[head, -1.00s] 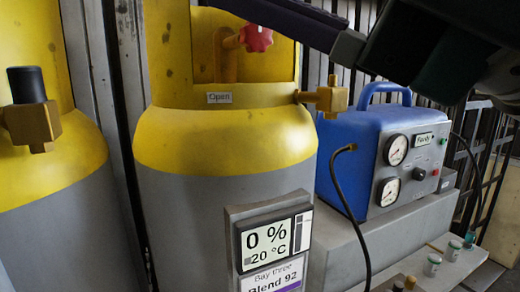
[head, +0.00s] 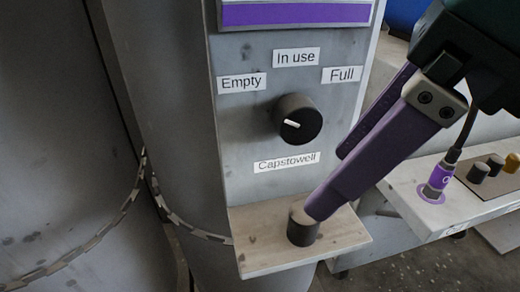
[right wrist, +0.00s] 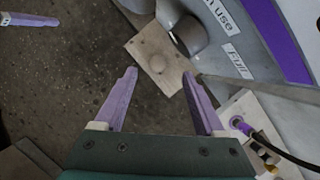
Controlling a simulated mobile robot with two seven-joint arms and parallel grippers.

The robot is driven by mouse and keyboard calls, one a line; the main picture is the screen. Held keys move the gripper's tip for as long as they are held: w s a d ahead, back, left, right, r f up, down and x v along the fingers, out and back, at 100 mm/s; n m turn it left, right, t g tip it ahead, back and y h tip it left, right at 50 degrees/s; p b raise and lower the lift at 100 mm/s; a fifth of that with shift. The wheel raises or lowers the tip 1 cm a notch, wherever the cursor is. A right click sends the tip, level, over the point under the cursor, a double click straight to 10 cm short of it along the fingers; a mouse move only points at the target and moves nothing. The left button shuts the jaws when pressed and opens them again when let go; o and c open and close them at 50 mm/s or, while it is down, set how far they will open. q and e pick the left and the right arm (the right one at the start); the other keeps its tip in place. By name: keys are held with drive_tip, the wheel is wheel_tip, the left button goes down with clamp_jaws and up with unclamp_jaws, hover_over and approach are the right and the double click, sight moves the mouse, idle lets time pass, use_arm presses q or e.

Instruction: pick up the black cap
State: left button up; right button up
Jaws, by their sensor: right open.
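A short black cap (head: 302,230) stands upright on a small ledge (head: 262,262) below the cylinder's panel; its top looks worn and greyish. In the right wrist view a round top on the ledge (right wrist: 157,63) appears to be this cap. My right gripper (head: 328,185) is open, with its purple fingers pointing down toward the cap. One fingertip overlaps the cap's top edge in the head view; I cannot tell whether it touches. In the right wrist view the open fingers (right wrist: 160,73) have the cap in line between their tips. A purple finger (right wrist: 30,20), seemingly of my left gripper, shows at upper left there.
A black dial (head: 297,118) sticks out of the panel above the ledge, near the fingers. At right, a bench (head: 415,210) holds a purple-collared cable plug (head: 438,183) and several small caps (head: 478,172). A chain (head: 190,228) crosses the cylinders.

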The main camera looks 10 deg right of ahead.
sight(304, 223)
drive_tip(key=shift+x, duration=1.1)
drive_tip(key=x, duration=0.1)
drive_tip(key=b+x, duration=0.1)
drive_tip(key=x, duration=0.1)
drive_tip(key=b+x, duration=0.1)
drive_tip(key=shift+s+a+f, duration=0.1)
drive_tip(key=shift+s+f, duration=0.1)
drive_tip(key=shift+f, duration=0.15)
drive_tip(key=shift+w+a+f, duration=0.1)
drive_tip(key=shift+w+f, duration=0.05)
drive_tip(key=shift+f, duration=0.1)
clamp_jaws()
